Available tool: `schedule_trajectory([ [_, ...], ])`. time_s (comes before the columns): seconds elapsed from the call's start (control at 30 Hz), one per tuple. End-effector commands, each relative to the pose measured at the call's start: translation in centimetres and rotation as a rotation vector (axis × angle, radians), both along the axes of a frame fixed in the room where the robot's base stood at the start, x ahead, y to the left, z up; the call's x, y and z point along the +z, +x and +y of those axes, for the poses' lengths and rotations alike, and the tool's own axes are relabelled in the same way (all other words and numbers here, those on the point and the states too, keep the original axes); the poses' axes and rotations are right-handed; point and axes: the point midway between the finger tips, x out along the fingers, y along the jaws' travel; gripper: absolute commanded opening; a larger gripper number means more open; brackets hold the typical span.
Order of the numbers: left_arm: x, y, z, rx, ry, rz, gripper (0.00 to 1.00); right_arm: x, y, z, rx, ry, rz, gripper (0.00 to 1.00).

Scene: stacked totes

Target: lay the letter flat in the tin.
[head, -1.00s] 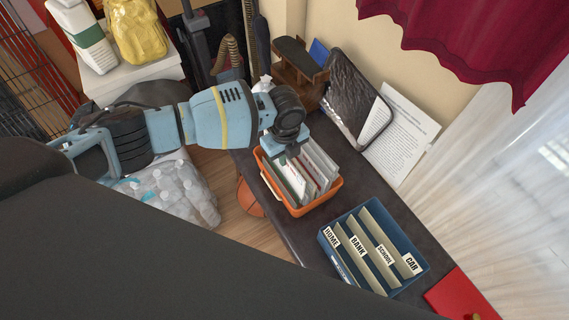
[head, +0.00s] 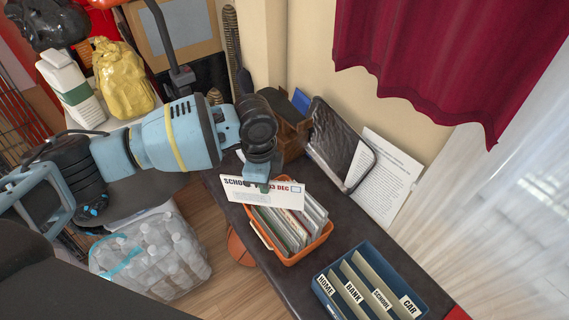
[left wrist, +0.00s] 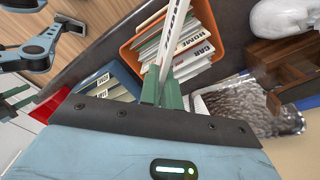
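My left gripper (head: 262,186) is shut on a white letter (head: 235,190), which reads SCHOOL and a date ending in DEC, partly covered by the fingers. The letter is held above the orange tote (head: 327,237), its face toward the head camera. In the left wrist view the letter (left wrist: 176,35) shows nearly edge-on between the green fingertips (left wrist: 164,92). I cannot make out a tin for certain; a red thing (left wrist: 48,107) beyond the blue sorter shows partly in the left wrist view.
The orange tote holds several upright letters. The blue sorter (head: 416,284) has dividers labelled HOME, BANK, SCHOOL and CAR. A dark padded pouch (head: 335,150) and a printed sheet (head: 385,175) lean on the wall. A wooden holder (head: 290,135) stands behind.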

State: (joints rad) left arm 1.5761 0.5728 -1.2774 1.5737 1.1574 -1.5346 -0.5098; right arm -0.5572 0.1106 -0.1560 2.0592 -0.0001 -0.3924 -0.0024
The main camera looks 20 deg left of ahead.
Motion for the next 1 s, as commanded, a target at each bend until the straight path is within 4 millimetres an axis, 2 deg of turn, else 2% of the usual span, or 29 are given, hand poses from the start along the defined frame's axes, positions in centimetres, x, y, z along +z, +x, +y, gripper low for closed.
schedule_trajectory([
  [0.03,1.1,-0.2,0.3,0.081,-0.001,-0.001,0.0,0.0,0.0,0.0,0.001,0.0,-0.001,0.42],
  [0.2,4.2,-1.3,1.1,0.377,-0.007,0.01,0.0,0.0,0.0,0.0,0.002,-0.001,0.0,0.42],
  [0.6,10.6,-5.0,3.2,1.056,0.005,0.03,0.0,-0.1,-0.2,-0.1,0.002,-0.002,0.004,0.42],
  [0.8,12.7,-6.8,4.0,1.314,0.016,0.032,0.0,-0.2,-0.3,-0.1,0.002,-0.002,0.007,0.42],
  [1.0,13.5,-7.7,4.4,1.434,0.023,0.031,0.0,-0.2,-0.3,-0.1,0.002,-0.002,0.007,0.42],
])
